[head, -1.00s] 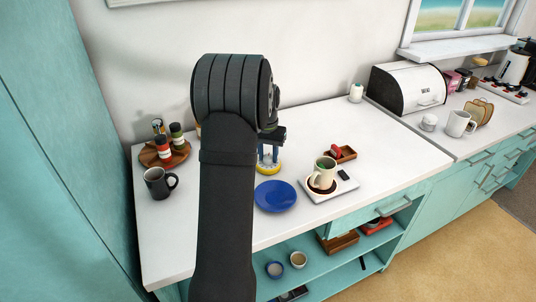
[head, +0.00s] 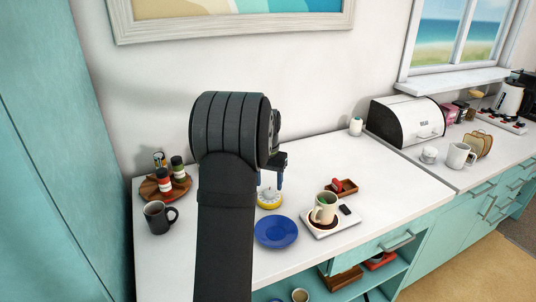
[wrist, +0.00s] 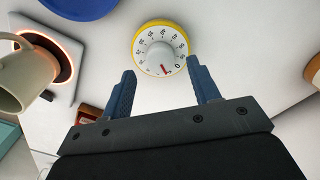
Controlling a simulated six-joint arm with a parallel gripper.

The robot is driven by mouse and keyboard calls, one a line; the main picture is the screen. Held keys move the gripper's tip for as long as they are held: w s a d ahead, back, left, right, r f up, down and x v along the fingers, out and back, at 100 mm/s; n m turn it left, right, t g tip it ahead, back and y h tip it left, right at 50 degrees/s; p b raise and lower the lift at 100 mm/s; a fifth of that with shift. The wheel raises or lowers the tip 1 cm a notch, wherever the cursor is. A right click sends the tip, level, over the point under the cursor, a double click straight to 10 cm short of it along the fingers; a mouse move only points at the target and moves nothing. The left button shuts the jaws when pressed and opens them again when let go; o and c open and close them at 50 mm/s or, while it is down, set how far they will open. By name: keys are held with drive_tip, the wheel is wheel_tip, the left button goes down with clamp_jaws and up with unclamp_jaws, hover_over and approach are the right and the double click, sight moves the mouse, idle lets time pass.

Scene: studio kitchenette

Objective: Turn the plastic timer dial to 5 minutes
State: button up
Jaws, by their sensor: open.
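The round timer (head: 269,199) stands on the white counter behind the blue plate. It has a yellow rim, a white numbered face and a grey centre knob. In the wrist view the timer (wrist: 160,48) is seen from above, with a red pointer at the knob's lower edge, close to the 0 mark. My gripper (wrist: 160,75) is open and empty, its blue fingers apart near the timer's lower edge in the picture. In the head view my gripper (head: 270,181) is above the timer, partly hidden by my arm. Contact with the timer is not visible.
The blue plate (head: 276,231) lies in front of the timer. A dark mug (head: 157,217) and a spice tray (head: 150,190) are left.

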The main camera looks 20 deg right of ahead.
sight(269, 190)
wheel_tip(269, 190, up, 14)
drive_tip(key=shift+w+a, duration=0.15)
drive_tip(key=shift+f, duration=0.1)
idle(0.5)
wheel_tip(269, 190, down, 17)
drive_tip(key=shift+f, duration=0.15)
idle(0.3)
idle(0.5)
